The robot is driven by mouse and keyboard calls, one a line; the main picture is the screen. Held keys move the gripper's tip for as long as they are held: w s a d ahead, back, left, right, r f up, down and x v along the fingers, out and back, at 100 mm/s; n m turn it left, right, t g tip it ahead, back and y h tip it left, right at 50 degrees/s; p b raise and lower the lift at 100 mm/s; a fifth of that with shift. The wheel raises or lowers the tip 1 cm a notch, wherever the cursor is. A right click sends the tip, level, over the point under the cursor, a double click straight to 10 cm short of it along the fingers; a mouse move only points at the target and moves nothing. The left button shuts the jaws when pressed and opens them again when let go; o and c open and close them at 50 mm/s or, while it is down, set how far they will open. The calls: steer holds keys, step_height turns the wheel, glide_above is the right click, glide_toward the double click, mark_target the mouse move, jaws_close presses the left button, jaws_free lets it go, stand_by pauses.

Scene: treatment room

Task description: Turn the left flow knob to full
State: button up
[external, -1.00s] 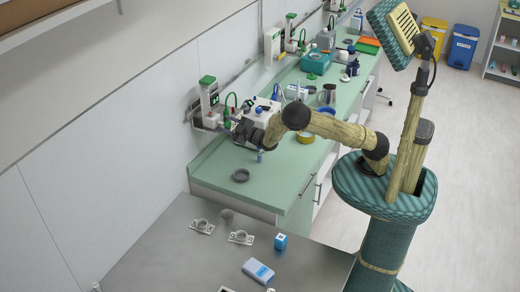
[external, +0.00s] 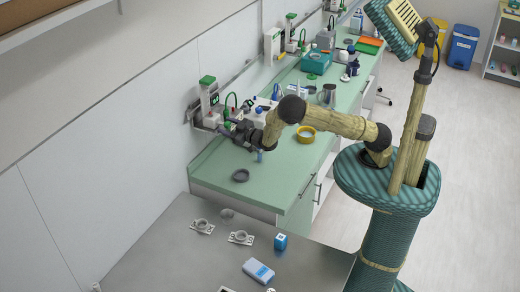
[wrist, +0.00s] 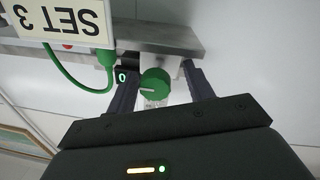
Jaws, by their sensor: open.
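In the wrist view, the green flow knob (wrist: 155,84) with a white pointer line sits between the two fingers of my open gripper (wrist: 158,76). The fingers stand on either side of it, and I cannot tell whether either touches it. A small dark display (wrist: 122,77) beside it shows 0. In the external view, my gripper (external: 228,129) is at the nearest wall unit (external: 209,100), low on its front. My gripper hides the knob there.
A "SET 3" sign (wrist: 65,20) and a green hose (wrist: 78,82) are close to the left finger. A grey rail (wrist: 165,38) runs along the wall.

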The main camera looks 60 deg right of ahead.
steer(key=m+p, duration=0.2)
steer(key=shift+d+r+m+p, duration=0.2)
steer(key=shift+r+m+p, duration=0.15)
steer(key=shift+m, duration=0.05)
steer(key=s+a+b, duration=0.1)
steer(key=s+b, duration=0.3)
steer(key=s, duration=1.3)
steer(key=shift+s+a, duration=0.15)
steer(key=shift+a, duration=0.15)
steer(key=shift+f, duration=0.15)
steer(key=shift+d, duration=0.15)
